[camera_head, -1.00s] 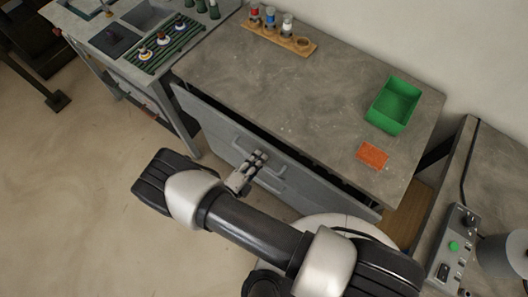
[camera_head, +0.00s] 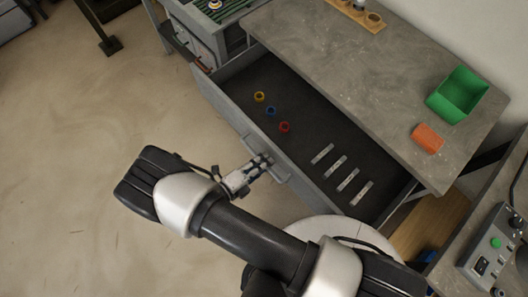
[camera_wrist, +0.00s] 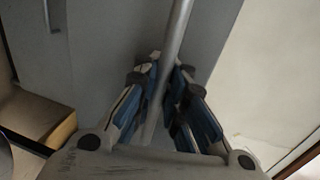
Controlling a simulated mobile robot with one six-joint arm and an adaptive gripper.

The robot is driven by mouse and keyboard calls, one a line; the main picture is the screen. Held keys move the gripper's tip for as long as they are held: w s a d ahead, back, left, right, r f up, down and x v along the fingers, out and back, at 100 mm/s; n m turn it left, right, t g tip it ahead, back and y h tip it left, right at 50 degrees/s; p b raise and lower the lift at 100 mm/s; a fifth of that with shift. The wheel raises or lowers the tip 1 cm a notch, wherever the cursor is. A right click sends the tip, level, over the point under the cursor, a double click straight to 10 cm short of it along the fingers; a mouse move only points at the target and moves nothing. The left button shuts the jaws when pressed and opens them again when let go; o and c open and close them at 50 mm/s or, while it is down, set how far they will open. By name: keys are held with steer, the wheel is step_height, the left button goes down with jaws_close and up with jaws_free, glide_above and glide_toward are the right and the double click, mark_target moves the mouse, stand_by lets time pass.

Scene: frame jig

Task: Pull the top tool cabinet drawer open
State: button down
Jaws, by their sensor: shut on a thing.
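The top drawer (camera_head: 335,192) of the tool cabinet (camera_head: 340,70) stands well out from under the grey worktop, with its dark inside in view. Its front panel (camera_head: 228,118) faces my arm. My gripper (camera_head: 262,163) is at the middle of that front and is shut on the drawer's handle. In the wrist view the handle (camera_wrist: 178,30) is a grey bar running between the two blue-padded fingers of my gripper (camera_wrist: 165,85). The part of the handle at the fingertips is partly hidden in the head view.
In the drawer lie a yellow ring (camera_head: 259,96), a blue ring (camera_head: 270,111), a red ring (camera_head: 284,127) and several pale strips (camera_head: 335,166). A green bin (camera_head: 458,96) and an orange block (camera_head: 427,138) sit on the worktop. Open floor (camera_head: 90,120) lies at the left.

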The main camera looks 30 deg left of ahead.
steer(key=shift+s+a+r, duration=0.1)
steer(key=shift+s+a, duration=0.05)
steer(key=c, duration=1.7)
jaws_free()
steer(key=shift+o, duration=0.2)
steer(key=v, duration=1.2)
